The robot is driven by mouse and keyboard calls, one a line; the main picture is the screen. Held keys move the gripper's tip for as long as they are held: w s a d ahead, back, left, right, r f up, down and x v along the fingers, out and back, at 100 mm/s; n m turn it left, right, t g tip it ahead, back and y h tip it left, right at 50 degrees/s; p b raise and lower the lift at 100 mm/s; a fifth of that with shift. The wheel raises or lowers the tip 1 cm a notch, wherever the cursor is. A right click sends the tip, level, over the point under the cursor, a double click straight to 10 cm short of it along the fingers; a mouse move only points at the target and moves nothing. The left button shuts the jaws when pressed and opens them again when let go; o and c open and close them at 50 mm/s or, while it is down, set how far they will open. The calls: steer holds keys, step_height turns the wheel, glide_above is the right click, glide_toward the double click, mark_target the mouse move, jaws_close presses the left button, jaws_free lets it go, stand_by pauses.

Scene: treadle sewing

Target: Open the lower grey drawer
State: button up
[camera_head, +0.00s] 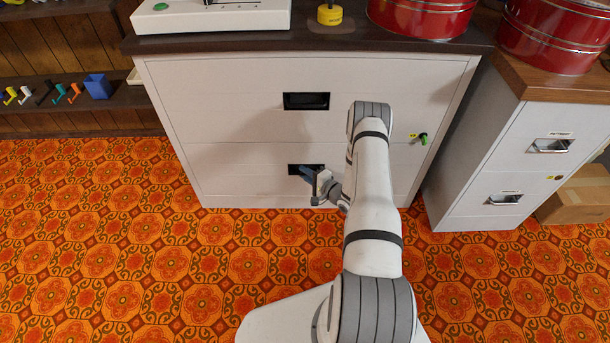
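A wide light-grey cabinet has two drawers, one above the other. The lower grey drawer (240,180) looks closed, its front level with the cabinet face. Its dark recessed handle (294,169) is partly hidden by my gripper. My gripper (312,180) is at the right part of that handle, pointing at the drawer front. Its fingers are small here, and I cannot tell whether they are apart, touching the handle or shut on it. The upper drawer (220,95) is closed, with a dark handle (306,101).
A green-headed key (423,138) sticks out at the cabinet's right side. A narrower grey cabinet (500,165) stands to the right, with a cardboard box (580,197) beside it. Red tins (420,15) rest on top. The patterned floor (130,250) is clear at front left.

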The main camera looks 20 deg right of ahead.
steer(key=shift+c, duration=0.5)
jaws_close()
